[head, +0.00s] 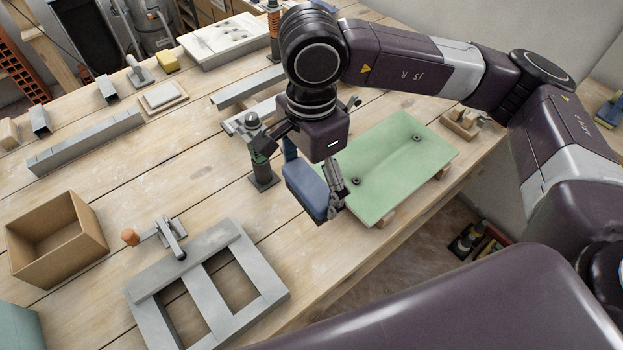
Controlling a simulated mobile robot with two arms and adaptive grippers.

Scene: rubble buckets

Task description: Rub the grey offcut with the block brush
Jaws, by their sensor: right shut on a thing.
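My right gripper (312,172) points down over the front edge of the bench, beside the green board. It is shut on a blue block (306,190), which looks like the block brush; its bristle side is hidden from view. The gripper's own body covers part of it. My left gripper is not in view.
A green board (405,160) rests on wooden blocks at the right. A grey frame (205,290) and an open cardboard box (75,212) are in front. A long grey bar (85,143) lies at the left. Clamp posts (262,170) stand near the gripper.

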